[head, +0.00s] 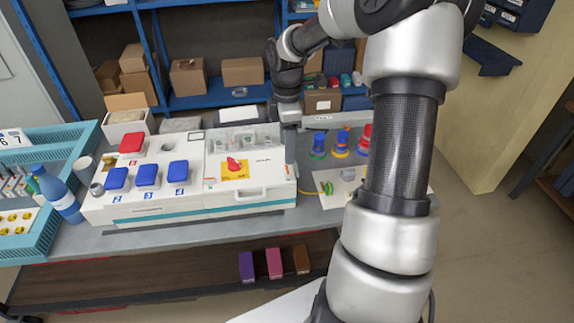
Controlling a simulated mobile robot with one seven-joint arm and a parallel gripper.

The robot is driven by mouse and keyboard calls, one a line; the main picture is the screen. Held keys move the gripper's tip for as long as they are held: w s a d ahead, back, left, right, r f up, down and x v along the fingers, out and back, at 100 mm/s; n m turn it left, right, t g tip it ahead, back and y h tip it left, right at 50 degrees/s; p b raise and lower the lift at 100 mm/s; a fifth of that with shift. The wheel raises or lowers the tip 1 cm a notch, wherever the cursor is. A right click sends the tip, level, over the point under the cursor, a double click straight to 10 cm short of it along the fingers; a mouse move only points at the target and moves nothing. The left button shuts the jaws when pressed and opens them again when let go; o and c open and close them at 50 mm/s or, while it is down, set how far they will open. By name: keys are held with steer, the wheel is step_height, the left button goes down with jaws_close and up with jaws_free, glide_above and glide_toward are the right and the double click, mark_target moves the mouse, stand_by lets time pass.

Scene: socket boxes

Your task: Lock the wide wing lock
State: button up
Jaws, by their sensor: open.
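A red wing-shaped knob (235,163) sits on a yellow plate on the right part of a white console (130,211). It may be the wide wing lock, but the label beside it is too small to read. My gripper (291,168) points down at the console's right end, to the right of the red knob and apart from it. It is open, seen small and from the side; I see nothing held in it. The exact gap between its fingers and the console is hard to tell.
Blue square covers (147,175) and a red one (131,142) are on the console's left. A blue bottle (58,196) and teal crate (38,243) stand further left. Coloured plugs (341,144) stand to the right, partly near my arm. Cardboard boxes (188,77) fill the shelf behind.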

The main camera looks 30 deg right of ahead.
mark_target(287, 169)
step_height(287, 169, down, 8)
steer(key=shift+r, duration=0.1)
steer(key=shift+c, duration=0.5)
steer(key=c, duration=1)
steer(key=shift+o, duration=0.2)
